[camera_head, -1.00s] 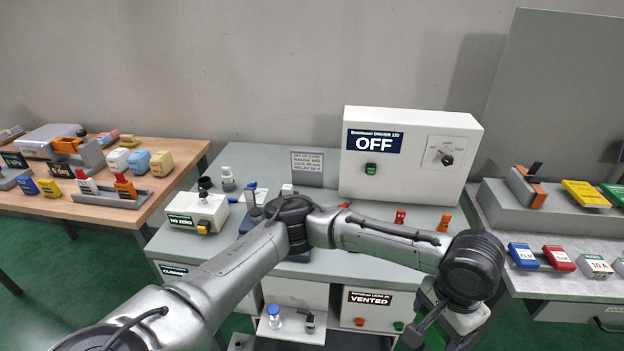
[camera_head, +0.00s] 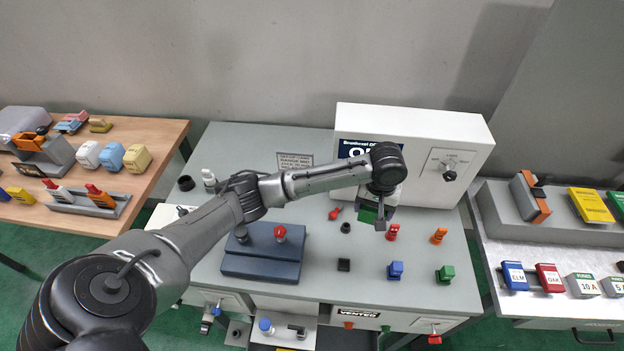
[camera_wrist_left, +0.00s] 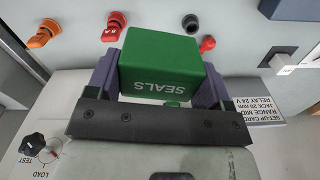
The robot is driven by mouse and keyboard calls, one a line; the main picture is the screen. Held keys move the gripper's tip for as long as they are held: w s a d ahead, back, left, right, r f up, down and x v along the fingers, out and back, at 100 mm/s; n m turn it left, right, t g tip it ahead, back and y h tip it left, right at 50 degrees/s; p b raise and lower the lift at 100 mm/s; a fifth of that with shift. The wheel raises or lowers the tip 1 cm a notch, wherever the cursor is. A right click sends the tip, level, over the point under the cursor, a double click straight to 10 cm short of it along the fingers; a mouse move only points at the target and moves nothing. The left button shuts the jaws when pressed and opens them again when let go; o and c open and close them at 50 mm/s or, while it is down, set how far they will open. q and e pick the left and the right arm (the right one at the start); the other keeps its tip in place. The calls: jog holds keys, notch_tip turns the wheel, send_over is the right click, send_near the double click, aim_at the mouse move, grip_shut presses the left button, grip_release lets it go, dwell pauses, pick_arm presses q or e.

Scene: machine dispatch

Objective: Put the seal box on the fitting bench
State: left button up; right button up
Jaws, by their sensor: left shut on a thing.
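The green seal box (camera_wrist_left: 162,62), lettered SEALS, is between the two fingers of my left gripper (camera_wrist_left: 160,85) in the left wrist view. In the head view my left gripper (camera_head: 378,222) hangs in front of the white driver cabinet, with part of the green seal box (camera_head: 367,212) showing behind its fingers. The gripper is shut on the box and appears to hold it above the grey-topped bench (camera_head: 320,280). Which bench is the fitting bench is not labelled in view. My right gripper is not in view.
The white driver cabinet (camera_head: 435,140) stands at the back of the grey bench. Red (camera_head: 393,232), orange, blue (camera_head: 395,270) and green small parts stand nearby. A dark blue block (camera_head: 262,255) lies left. A wooden table (camera_head: 90,215) is at the left, a pale bench (camera_head: 520,250) at the right.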

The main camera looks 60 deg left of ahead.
pick_arm(q)
jog(key=s+a+f+n+p, duration=0.1)
jog(key=a+f, duration=0.1)
jog(key=a, duration=0.3)
jog(key=s+a+f+p, duration=0.1)
jog(key=s+a+f, duration=0.1)
jog(key=a, duration=0.4)
jog(key=s+a+f+n, duration=0.1)
jog(key=s+a+f, duration=0.1)
jog(key=a+f, duration=0.2)
jog(key=shift+a+f+n+p, duration=0.2)
jog(key=shift+a+n+p, duration=0.15)
jog(key=shift+a, duration=0.8)
jog(key=shift+f, duration=2.05)
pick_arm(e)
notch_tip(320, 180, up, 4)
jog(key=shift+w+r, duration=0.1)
pick_arm(q)
jog(key=shift+f, duration=0.1)
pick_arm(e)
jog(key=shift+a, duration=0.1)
pick_arm(q)
jog(key=o, duration=0.9)
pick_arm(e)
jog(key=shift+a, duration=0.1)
